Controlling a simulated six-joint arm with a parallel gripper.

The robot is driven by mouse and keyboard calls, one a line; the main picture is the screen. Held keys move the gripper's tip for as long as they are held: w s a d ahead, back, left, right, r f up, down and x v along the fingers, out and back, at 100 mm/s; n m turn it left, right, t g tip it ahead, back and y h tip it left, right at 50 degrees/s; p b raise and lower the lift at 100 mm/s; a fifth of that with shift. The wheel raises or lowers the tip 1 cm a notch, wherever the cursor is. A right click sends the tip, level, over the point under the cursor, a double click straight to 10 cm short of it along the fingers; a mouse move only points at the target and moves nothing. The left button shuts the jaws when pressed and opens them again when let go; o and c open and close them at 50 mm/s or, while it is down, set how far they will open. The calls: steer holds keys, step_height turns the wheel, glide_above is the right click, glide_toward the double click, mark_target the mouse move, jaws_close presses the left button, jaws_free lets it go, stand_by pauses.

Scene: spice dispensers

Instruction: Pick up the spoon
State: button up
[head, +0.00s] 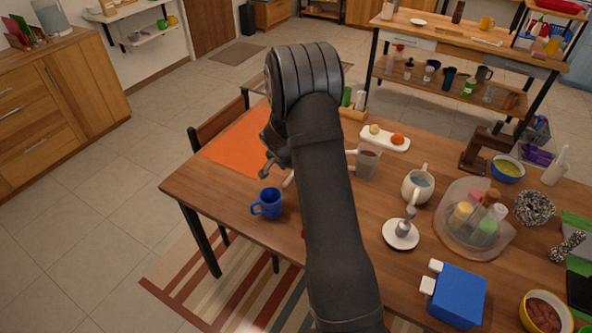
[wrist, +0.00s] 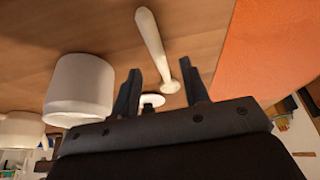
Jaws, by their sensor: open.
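A pale, long-handled utensil, which looks like the spoon (wrist: 153,42), lies on the wooden table in the wrist view. Its handle points away from my gripper and its near end lies between the fingers. A small part of it seems to show in the head view (head: 288,179), beside my arm. My gripper (wrist: 160,68) is open, with one finger on each side of the spoon's near end and nothing held. In the head view my gripper (head: 268,170) is mostly hidden by my wrist, above the table near the orange placemat. Whether the fingers touch the spoon is unclear.
A white cup (wrist: 80,92) stands left of my fingers, and an orange placemat (wrist: 265,45) lies to the right. A blue mug (head: 268,203) stands near the front table edge. A glass mug (head: 368,162) and a white teapot (head: 418,187) stand right of my arm.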

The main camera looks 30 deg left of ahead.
steer(key=shift+x, duration=1.45)
steer(key=shift+c, duration=0.2)
jaws_close()
step_height(320, 180, up, 10)
